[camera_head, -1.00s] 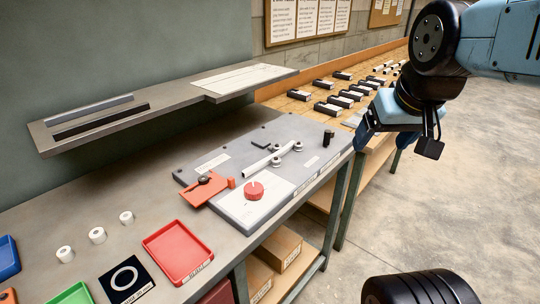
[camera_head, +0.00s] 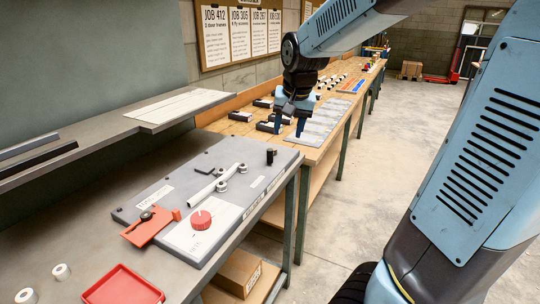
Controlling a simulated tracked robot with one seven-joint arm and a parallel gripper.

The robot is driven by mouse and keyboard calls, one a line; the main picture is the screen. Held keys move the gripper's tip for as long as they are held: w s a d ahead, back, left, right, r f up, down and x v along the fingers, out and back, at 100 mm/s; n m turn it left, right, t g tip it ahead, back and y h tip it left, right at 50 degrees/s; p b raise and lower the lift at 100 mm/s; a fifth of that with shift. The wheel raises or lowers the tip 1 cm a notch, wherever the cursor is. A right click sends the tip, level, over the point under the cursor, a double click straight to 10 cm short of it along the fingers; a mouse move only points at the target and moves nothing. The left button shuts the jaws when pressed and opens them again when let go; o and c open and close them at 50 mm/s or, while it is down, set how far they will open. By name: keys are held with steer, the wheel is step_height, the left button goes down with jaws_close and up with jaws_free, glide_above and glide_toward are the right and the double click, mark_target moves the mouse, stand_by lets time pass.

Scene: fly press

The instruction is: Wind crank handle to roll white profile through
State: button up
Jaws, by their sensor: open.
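The white profile (camera_head: 208,186) lies as a slim rod between small metal rollers (camera_head: 222,186) on the grey machine plate (camera_head: 165,195). A short upright black handle (camera_head: 270,156) stands at the plate's far right corner; it looks like the crank grip, but I cannot make out its arm. My gripper (camera_head: 288,127) points down with its two blue fingers apart and empty. In the picture it is above and slightly right of the black handle, over or near the wooden bench; the exact gap is unclear.
A red dial (camera_head: 201,219) and an orange lever plate (camera_head: 148,228) sit at the machine's near end. Several black blocks (camera_head: 240,116) lie on the wooden bench (camera_head: 325,148). A shelf (camera_head: 110,128) overhangs the back left. A red tray (camera_head: 122,287) is at the front.

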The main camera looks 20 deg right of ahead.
mark_target(270, 154)
steer(key=w+a+f+m+h, duration=0.1)
steer(key=w+f, duration=0.1)
steer(key=w, duration=0.4)
steer(key=w+a+f+m+h, duration=0.1)
steer(key=w+a+f+h, duration=0.15)
steer(key=w, duration=0.35)
steer(key=shift+y, duration=0.45)
steer(key=x, duration=0.9)
steer(key=d+x, duration=0.1)
steer(key=x, duration=0.4)
steer(key=shift+w, duration=0.2)
jaws_close()
